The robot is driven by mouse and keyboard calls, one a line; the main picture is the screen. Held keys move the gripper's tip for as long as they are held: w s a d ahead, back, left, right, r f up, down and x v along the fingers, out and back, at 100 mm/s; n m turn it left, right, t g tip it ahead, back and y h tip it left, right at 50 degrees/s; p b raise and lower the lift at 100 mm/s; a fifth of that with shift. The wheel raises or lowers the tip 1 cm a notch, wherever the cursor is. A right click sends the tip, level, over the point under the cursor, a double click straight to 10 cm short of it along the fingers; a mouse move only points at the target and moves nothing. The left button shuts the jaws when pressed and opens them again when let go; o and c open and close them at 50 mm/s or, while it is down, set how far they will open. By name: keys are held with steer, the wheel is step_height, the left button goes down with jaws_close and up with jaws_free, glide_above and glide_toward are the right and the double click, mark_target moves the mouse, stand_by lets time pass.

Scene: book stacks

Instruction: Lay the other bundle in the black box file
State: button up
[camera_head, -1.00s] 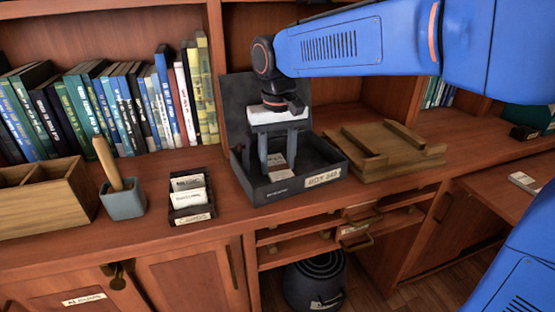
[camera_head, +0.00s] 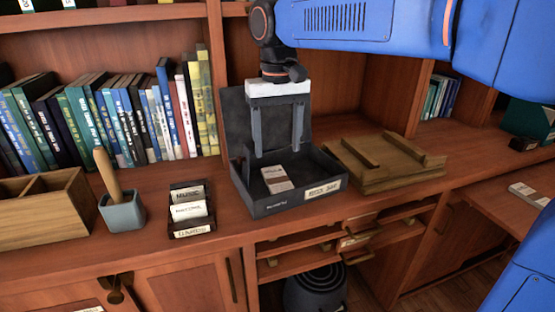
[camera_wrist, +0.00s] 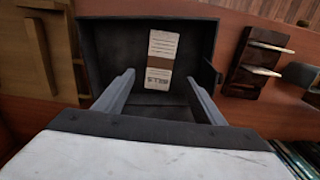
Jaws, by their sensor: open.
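The black box file (camera_head: 262,208) stands on the counter with its lid raised at the back. A small pale bundle with a brown band (camera_head: 277,179) lies flat on its floor; in the wrist view this bundle (camera_wrist: 162,45) lies between and beyond my fingers. My gripper (camera_head: 277,152) is open and empty above the box, pointing down, its fingertips clear of the bundle. Another small pale bundle (camera_head: 529,194) lies on the lower desk surface at the far right, well away from my gripper.
A wooden tray-like stand (camera_head: 390,160) is right of the box. A small black card holder (camera_head: 190,210), a grey cup with a wooden handle (camera_head: 122,208) and a wooden divided box (camera_head: 45,212) are to the left. Books (camera_head: 110,115) line the shelf behind. Counter between stand and right desk is clear.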

steer(key=shift+r, duration=1.7)
steer(key=s+d+f+m+t, duration=0.1)
steer(key=s+d+f, duration=0.35)
steer(key=d, duration=0.45)
steer(key=s+d+f+m+t, duration=0.1)
steer(key=s+d+f, duration=0.3)
steer(key=d, duration=0.5)
steer(key=s+d+f+m+t, duration=0.1)
steer(key=s+d+f+t, duration=0.1)
steer(key=s+d+f, duration=0.7)
steer(key=s+f, duration=0.2)
steer(key=s, duration=0.1)
steer(key=shift+f+t, duration=0.4)
steer(key=shift+s, duration=0.1)
steer(key=shift+c, duration=0.3)
